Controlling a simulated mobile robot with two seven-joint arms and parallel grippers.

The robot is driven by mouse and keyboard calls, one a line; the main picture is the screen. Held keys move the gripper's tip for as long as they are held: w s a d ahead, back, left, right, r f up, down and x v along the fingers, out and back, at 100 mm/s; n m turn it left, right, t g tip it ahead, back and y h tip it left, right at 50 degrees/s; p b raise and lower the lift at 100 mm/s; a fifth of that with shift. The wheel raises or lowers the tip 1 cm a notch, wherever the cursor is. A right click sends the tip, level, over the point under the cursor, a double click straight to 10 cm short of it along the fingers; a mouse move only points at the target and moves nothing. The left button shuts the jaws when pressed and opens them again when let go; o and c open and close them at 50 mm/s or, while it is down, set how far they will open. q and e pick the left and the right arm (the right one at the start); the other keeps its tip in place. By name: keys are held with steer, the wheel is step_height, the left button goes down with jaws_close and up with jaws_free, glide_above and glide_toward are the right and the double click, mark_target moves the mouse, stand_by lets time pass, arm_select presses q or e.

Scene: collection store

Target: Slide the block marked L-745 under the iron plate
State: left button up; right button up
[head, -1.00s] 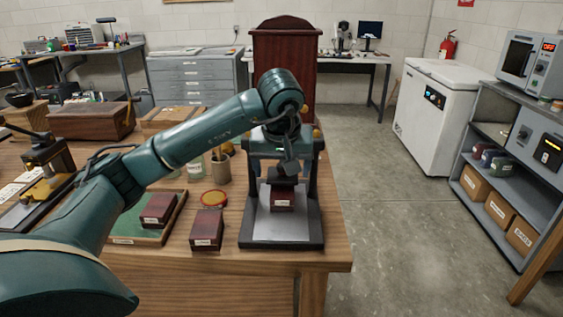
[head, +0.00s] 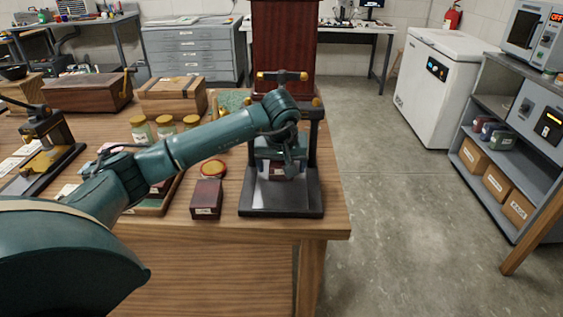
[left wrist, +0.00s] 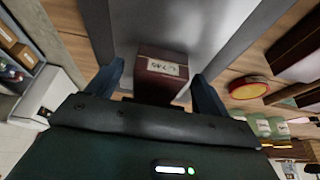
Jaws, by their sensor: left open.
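A dark red block with a white label (head: 278,174) sits on the pale metal bed of a dark press (head: 281,211). In the left wrist view the same block (left wrist: 160,82) shows its label, which I cannot read surely. My left gripper (head: 281,165) is at the block, inside the press frame. Its fingers (left wrist: 158,72) are open, one on each side of the block; I cannot tell whether either touches. The press's upper plate is mostly hidden behind my arm. A second red block (head: 206,198) stands on the table left of the press. My right gripper is not in view.
A shallow red tin (head: 212,168), lidded jars (head: 165,125) and a wooden box (head: 172,96) stand behind and left. A tray with another red block (head: 160,187) is partly hidden by my arm. The press stands near the table's right edge; open floor lies beyond.

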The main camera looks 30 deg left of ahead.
arm_select(q)
steer(key=shift+c, duration=0.2)
steer(key=c, duration=1.1)
steer(key=shift+w, duration=0.1)
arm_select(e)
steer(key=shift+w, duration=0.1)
